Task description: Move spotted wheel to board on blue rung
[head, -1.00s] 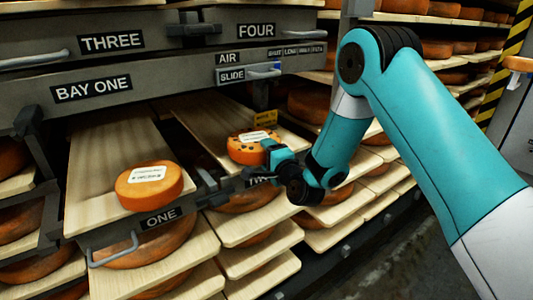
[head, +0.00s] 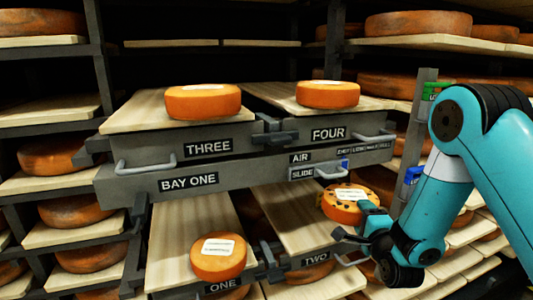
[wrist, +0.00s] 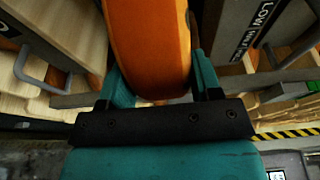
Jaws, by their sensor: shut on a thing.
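The spotted wheel (head: 340,208), orange with dark spots and a white label, is at the right side of board TWO (head: 293,219). My gripper (head: 362,213) is shut on its near right edge. In the wrist view the wheel (wrist: 150,45) fills the space between the two teal fingers of my gripper (wrist: 160,80). I cannot tell whether it is clear of the board. A blue tag (head: 412,176) is on the upright post at right, below a green tag (head: 432,92).
Plain wheels sit on board ONE (head: 181,238), board THREE (head: 139,112) and board FOUR (head: 270,95). The BAY ONE beam (head: 240,176) crosses above the lower boards. Shelves with several more wheels stand behind and at both sides.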

